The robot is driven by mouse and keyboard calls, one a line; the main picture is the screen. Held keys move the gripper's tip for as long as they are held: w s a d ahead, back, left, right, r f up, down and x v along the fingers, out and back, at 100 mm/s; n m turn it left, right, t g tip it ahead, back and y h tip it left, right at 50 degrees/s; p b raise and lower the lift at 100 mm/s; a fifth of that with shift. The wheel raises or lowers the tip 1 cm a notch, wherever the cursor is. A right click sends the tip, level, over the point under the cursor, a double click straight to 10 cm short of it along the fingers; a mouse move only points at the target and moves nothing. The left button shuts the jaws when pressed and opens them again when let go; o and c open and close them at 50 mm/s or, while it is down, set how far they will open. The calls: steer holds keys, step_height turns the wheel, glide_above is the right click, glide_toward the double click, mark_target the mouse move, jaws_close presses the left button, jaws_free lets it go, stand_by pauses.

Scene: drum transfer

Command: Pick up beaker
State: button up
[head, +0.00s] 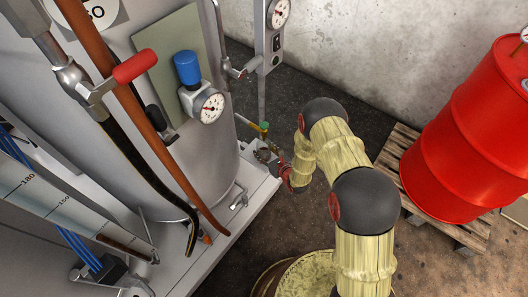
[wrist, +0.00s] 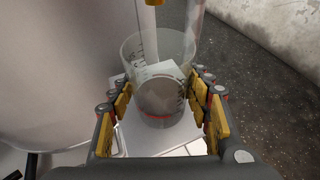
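The beaker (wrist: 160,95) is clear, with dark marks on its side and a reddish line low down. In the wrist view it stands upright on a pale surface, between the fingers of my gripper (wrist: 159,98). The yellow-padded fingers are spread to its left and right, and small gaps seem to show on both sides. In the head view my gripper (head: 266,154) is small and partly hidden at the platform edge, below a green-handled valve (head: 263,127). I cannot make out the beaker there.
A large grey tank (head: 190,120) with hoses and gauges fills the left. A yellow pipe end (wrist: 172,5) hangs above the beaker. A red drum (head: 465,130) stands on a wooden pallet (head: 398,150) at right. Dark floor lies between.

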steer(key=c, duration=0.5)
steer(key=shift+o, duration=0.2)
steer(key=shift+r, duration=0.2)
